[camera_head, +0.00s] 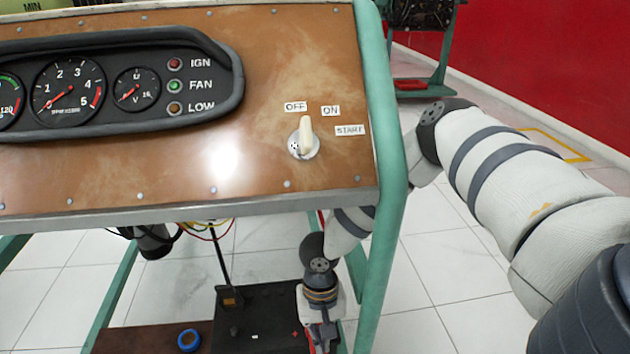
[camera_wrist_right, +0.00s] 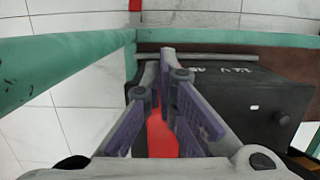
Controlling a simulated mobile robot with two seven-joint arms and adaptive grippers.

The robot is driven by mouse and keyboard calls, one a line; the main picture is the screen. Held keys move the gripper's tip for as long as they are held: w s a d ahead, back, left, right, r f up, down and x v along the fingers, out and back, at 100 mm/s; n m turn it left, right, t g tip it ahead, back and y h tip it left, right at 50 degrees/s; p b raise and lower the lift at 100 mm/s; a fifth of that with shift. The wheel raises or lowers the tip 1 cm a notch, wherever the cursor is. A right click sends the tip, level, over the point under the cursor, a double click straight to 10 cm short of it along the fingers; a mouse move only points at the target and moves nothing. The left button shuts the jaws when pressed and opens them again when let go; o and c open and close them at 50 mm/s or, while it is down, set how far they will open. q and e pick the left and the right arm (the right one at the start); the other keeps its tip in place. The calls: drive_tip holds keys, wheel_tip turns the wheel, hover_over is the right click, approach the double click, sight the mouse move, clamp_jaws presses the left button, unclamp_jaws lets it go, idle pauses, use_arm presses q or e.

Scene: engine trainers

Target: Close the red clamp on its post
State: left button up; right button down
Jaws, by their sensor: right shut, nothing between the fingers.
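My right gripper (camera_wrist_right: 166,56) is shut, its purple-sided fingers together at the tips over the edge of the black battery (camera_wrist_right: 225,95). A red part (camera_wrist_right: 161,137), which looks like the red clamp, shows below and between the finger links. The fingers hide much of it and I see no grip on it. Its post is hidden, so I cannot tell how the clamp sits on it. In the head view my right gripper (camera_head: 322,338) points down at the right end of the battery (camera_head: 262,312), by a small red plus mark. My left gripper is in neither view.
The brown dashboard panel (camera_head: 290,60) with gauges and a key switch overhangs the battery. A green frame post (camera_head: 382,180) stands close beside my right arm. A blue ring (camera_head: 188,340) lies on the brown shelf left of the battery. Wires hang under the panel.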

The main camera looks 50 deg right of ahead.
wheel_tip(320, 180, up, 7)
drive_tip(key=shift+w+d+f, duration=0.15)
drive_tip(key=shift+w+d, duration=0.2)
drive_tip(key=shift+w, duration=0.1)
